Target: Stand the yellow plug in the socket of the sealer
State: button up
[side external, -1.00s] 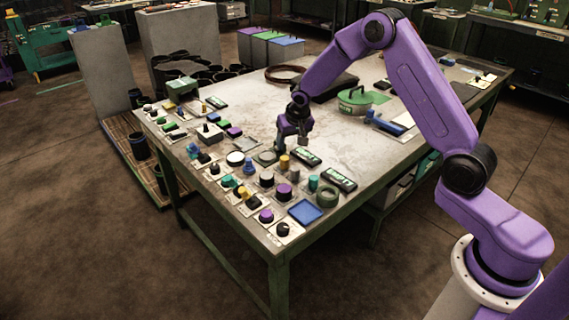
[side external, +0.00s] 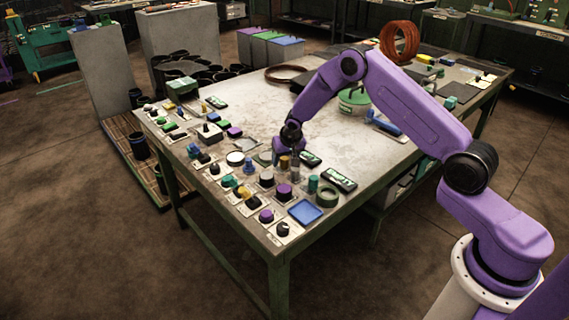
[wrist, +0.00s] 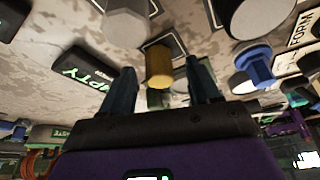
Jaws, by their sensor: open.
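The yellow plug (side external: 284,162) is a small dark-yellow cylinder standing upright on the table among the knobs and blocks. In the wrist view the yellow plug (wrist: 159,66) shows between my two fingers, with room on both sides. My gripper (side external: 281,151) is open and low over the plug in the side view. The fingers (wrist: 157,84) hold nothing. I cannot tell which object is the sealer, and I make out no socket.
Grey and purple-topped knobs (side external: 285,191) stand close by. Black blocks marked EMPTY (side external: 339,179) lie to the right. The table's middle (side external: 245,105) is clear.

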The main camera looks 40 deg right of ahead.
aim_at(285, 159)
grip_shut()
dwell(0.3)
jog(key=shift+r, duration=0.55)
notch_tip(285, 159, up, 2)
jog(key=shift+r, duration=0.15)
jog(key=s+a+r+n, duration=0.2)
jog(key=s+r, duration=0.5)
jog(key=s, duration=0.4)
jog(key=s+a+r+n+y, duration=0.1)
jog(key=s+a+r+n, duration=0.1)
jog(key=s+r, duration=0.4)
jog(key=s+a, duration=0.1)
jog(key=s, duration=0.4)
jog(key=shift+r+y, duration=0.3)
jog(key=shift+r, duration=0.05)
